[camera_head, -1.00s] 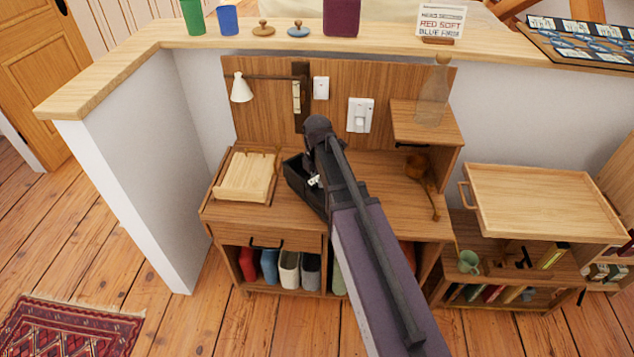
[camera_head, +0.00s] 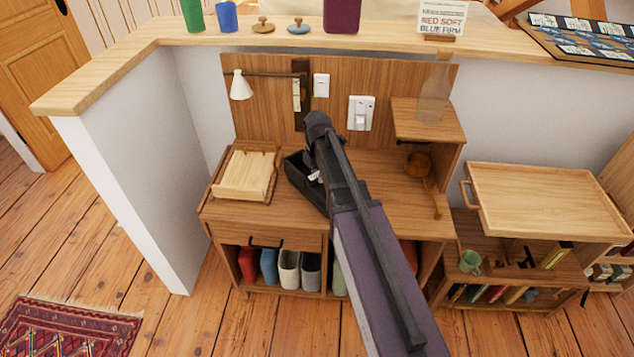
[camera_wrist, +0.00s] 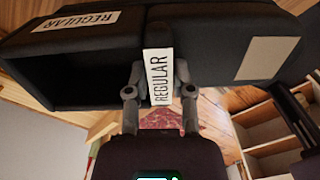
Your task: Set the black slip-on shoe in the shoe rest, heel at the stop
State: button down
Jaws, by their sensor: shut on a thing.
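The black shoe (camera_head: 298,172) shows just left of my arm's end in the head view, over the wooden bench top. It looks boxy, with a dark opening. In the wrist view the shoe (camera_wrist: 225,48) spans the top, with white "REGULAR" labels and a grey-beige patch. My gripper (camera_wrist: 160,78) is shut on it near its middle, at one label. My gripper (camera_head: 316,177) is mostly hidden by my arm in the head view. The pale wooden shoe rest (camera_head: 244,177) lies on the bench left of the shoe, apart from it and empty. Whether the shoe touches the bench is unclear.
A small white lamp (camera_head: 241,86) overhangs the bench behind the rest. A glass bottle (camera_head: 434,92) stands on a raised shelf (camera_head: 428,122) at right. A round brown thing (camera_head: 419,165) is below that shelf. Bare bench top (camera_head: 382,178) shows right of my arm.

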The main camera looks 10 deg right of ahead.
jog(key=shift+f+b, duration=0.65)
jog(key=shift+f, duration=0.25)
jog(key=shift+c, duration=2.4)
grip_release()
jog(key=shift+r, duration=0.1)
notch_tip(320, 180, up, 12)
jog(key=p, duration=1.2)
